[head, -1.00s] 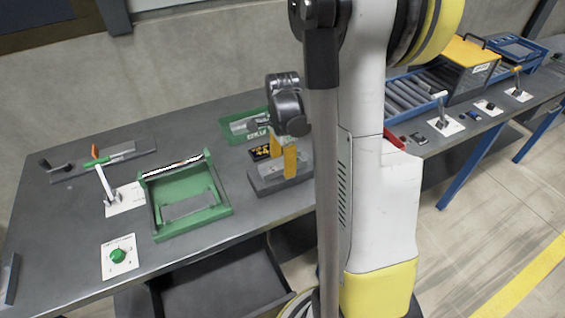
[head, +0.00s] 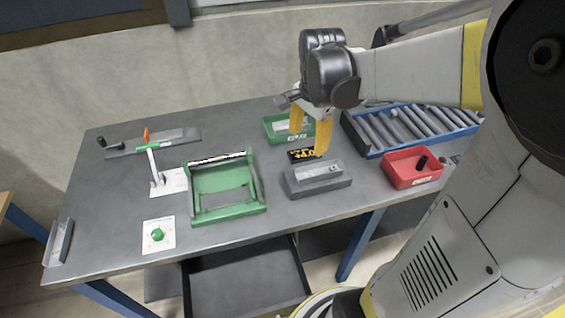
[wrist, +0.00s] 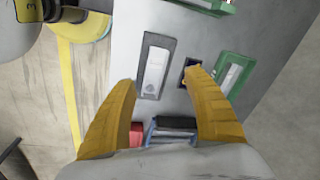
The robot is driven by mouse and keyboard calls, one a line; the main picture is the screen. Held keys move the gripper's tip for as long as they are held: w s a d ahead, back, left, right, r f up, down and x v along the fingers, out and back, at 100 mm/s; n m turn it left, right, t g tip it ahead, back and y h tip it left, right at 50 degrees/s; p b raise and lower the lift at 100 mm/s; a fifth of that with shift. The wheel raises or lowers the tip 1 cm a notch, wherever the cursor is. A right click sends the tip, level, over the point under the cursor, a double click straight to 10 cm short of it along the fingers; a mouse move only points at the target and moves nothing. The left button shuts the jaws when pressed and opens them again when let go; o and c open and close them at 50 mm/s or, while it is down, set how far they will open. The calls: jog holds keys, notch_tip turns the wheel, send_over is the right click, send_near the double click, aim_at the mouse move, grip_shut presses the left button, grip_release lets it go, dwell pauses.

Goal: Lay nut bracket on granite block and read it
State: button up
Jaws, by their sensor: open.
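The dark granite block (head: 322,187) lies on the bench right of the green frame. A flat light-grey metal piece, apparently the nut bracket (head: 318,171), lies along its top. In the wrist view the bracket (wrist: 155,69) lies lengthwise inside the outline of the block (wrist: 147,43), with a round detail at its near end. A small black display with yellow characters (head: 302,155) is just behind the block; the characters are too small to read. My gripper (head: 310,132) is open and empty, above and apart from the block. Its yellow fingers (wrist: 160,78) spread wide in the wrist view.
A green bin (head: 269,128) with grey pieces stands behind the display. A red bin (head: 413,180) and a blue-railed roller conveyor (head: 363,148) are at right. The green frame (head: 228,212), a lever (head: 155,168) and a dial plate (head: 157,236) are left. An open drawer hangs below.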

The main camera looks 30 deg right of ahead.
jog(key=s+a+r+n+t, duration=0.2)
jog(key=s+a+n+t, duration=0.1)
jog(key=a+n, duration=0.5)
jog(key=s+a+r+n+t, duration=0.2)
jog(key=s+a+n, duration=0.3)
jog(key=a+n, duration=0.2)
jog(key=shift+s+a+n+t+y, duration=0.15)
jog(key=shift+a+n+t+y, duration=0.15)
jog(key=shift+a+n+t, duration=0.15)
